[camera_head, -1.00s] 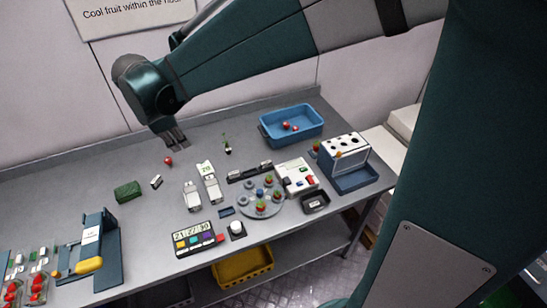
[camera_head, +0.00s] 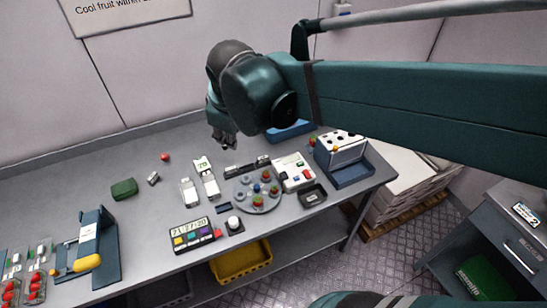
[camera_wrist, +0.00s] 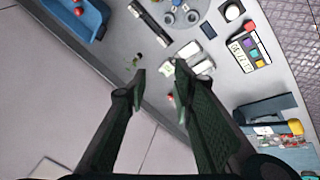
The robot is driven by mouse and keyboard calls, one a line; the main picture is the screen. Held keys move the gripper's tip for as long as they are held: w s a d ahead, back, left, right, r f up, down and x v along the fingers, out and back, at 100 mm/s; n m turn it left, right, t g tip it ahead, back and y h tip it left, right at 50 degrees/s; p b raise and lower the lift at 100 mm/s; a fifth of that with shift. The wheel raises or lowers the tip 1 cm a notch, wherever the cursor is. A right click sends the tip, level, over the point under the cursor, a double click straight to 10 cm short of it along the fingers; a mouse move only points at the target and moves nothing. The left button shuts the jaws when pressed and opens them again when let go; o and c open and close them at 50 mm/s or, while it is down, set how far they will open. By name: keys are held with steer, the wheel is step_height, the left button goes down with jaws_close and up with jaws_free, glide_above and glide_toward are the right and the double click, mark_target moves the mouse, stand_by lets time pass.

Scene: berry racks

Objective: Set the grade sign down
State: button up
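I cannot tell for certain which thing is the grade sign. A small white card with dark print (camera_head: 526,214) lies on the grey cabinet at the right edge, too small to read. A device with an upright "70" panel (camera_head: 203,164) stands on the bench. My gripper (camera_head: 222,140) is above the back of the bench, its fingers pointing down. I see nothing held.
A round grey tray (camera_head: 242,203) holds small berry items. A timer box (camera_head: 192,234), a green block (camera_head: 124,188) and a blue press-like stand (camera_head: 105,255) are on the bench. The bench's back left is fairly clear.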

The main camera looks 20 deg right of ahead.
steer(key=s+d+f+m+t, duration=0.2)
steer(key=s+d+m, duration=0.5)
steer(key=s, duration=0.6)
steer(key=shift+d+f+m, duration=0.15)
steer(key=shift+d+m, duration=0.2)
steer(key=shift+m, duration=0.65)
